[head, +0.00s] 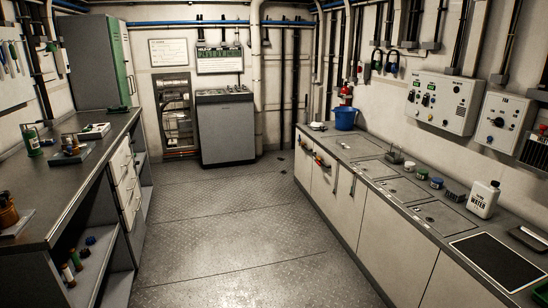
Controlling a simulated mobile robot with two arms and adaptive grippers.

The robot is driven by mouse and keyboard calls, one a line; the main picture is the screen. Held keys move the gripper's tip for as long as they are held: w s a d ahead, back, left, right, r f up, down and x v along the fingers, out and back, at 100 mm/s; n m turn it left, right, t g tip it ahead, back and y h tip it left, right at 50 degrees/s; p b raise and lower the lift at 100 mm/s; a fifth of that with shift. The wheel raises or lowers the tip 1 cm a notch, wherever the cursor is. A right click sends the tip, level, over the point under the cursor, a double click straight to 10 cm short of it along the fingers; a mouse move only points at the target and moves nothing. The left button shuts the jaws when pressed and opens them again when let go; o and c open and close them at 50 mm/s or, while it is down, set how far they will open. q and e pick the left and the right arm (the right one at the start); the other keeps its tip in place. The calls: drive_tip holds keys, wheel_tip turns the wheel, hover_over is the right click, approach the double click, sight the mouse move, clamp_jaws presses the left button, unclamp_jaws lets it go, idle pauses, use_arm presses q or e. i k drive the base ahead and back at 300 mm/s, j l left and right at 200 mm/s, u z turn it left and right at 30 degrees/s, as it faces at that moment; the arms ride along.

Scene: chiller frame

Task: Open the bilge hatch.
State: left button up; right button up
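The floor (225,225) is grey diamond plate with thin dark seams running across it. No panel in it stands out clearly as the bilge hatch, and I see no raised or open lid. Small dark marks (283,159) lie on the floor near the back right; I cannot tell what they are. The counter on the right has several flat panels with small dark fittings in its top (440,217), all lying flush. Neither of my grippers is in view.
A workbench with drawers (125,172) and tools lines the left; a grey cabinet (226,130) stands at the back. The aisle between is clear.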

sight(354, 146)
drive_tip(key=i, duration=2.2)
